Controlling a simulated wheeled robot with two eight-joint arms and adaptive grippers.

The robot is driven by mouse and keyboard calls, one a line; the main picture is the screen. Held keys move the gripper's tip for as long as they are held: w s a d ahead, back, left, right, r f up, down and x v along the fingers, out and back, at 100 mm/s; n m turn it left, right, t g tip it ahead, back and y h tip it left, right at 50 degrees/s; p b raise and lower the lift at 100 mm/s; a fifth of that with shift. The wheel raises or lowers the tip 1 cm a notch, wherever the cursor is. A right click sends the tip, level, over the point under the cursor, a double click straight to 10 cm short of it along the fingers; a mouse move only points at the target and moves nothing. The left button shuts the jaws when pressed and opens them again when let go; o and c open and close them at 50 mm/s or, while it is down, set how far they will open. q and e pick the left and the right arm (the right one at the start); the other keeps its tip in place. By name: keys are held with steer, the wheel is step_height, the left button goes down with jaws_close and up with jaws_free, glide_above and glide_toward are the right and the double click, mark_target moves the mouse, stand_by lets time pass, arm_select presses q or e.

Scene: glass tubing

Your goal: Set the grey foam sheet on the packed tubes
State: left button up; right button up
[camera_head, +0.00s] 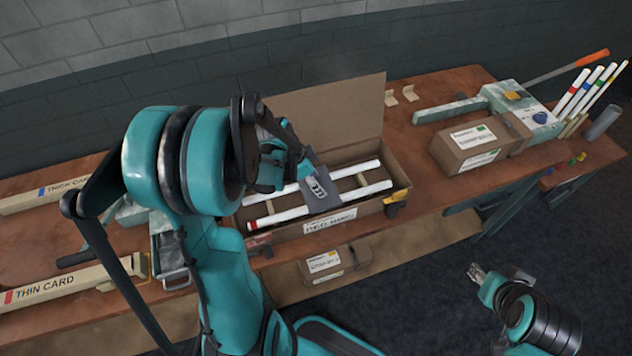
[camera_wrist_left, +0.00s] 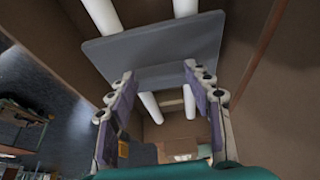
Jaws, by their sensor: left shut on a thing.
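The grey foam sheet (camera_head: 310,201) is a small flat sheet over the middle of the white tubes (camera_head: 359,170) in the open cardboard box (camera_head: 290,232). In the left wrist view the sheet (camera_wrist_left: 150,48) spans across the tubes (camera_wrist_left: 103,14), which show on both sides of it. I cannot tell whether it touches them. My left gripper (camera_head: 304,180) is shut on the sheet; its two fingers (camera_wrist_left: 161,82) show at the sheet's near edge. My right gripper (camera_head: 476,272) is away at the lower right, over the floor; its jaws are too small to read.
The box's raised lid (camera_head: 325,120) stands behind the tubes. A closed carton (camera_head: 478,146) is on the bench to the right, near upright colour-banded tubes (camera_head: 587,90). Long card boxes (camera_head: 62,287) lie at left. Another carton (camera_head: 335,263) sits below the bench front.

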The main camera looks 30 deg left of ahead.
arm_select(q)
steer(key=shift+f, duration=0.1)
steer(key=o, duration=0.9)
steer(key=shift+r, duration=0.2)
steer(key=p+v, duration=0.4)
steer(key=v, duration=0.8)
steer(key=s+d+r+n+t+y, duration=0.1)
steer(key=s+d+r+n, duration=0.1)
steer(key=d, duration=0.2)
steer(key=s+d+r+n+t+y, duration=0.1)
steer(key=s+d+n, duration=0.2)
steer(key=d, duration=0.2)
steer(key=s+d+r+n+t+y, duration=0.1)
steer(key=s+d+r+n, duration=0.1)
steer(key=d+n, duration=0.1)
steer(key=shift+s+d+r+t, duration=0.15)
steer(key=shift+d+t, duration=0.05)
steer(key=shift+d, duration=0.2)
steer(key=shift+s+d+r+t, duration=0.15)
steer(key=shift+d+t, duration=0.05)
steer(key=shift+d, duration=0.25)
